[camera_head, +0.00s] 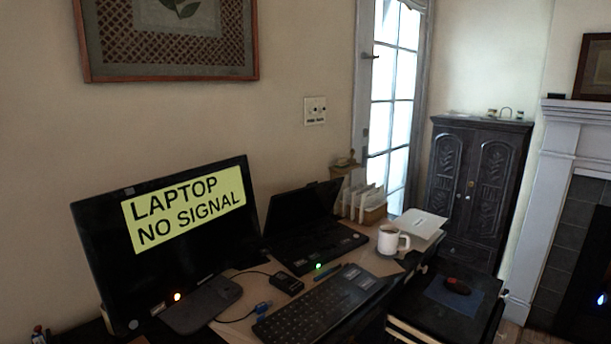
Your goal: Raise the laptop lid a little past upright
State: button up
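The black laptop stands on the desk, right of a monitor. Its lid (302,208) is up and apart from the keyboard base (318,246), with the dark screen facing my camera. I cannot tell the lid's exact angle. Most of the base's top is in plain view. My gripper is not in this view.
A monitor (165,240) reading "LAPTOP NO SIGNAL" stands left of the laptop. A keyboard (318,304) and a small black box (287,283) with a cable lie in front. A white mug (389,240) and a paper holder (364,202) stand to the right.

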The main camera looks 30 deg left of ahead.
aim_at(292, 210)
jog(key=u, duration=0.6)
jog(key=i, duration=1.15)
jog(key=u, duration=0.65)
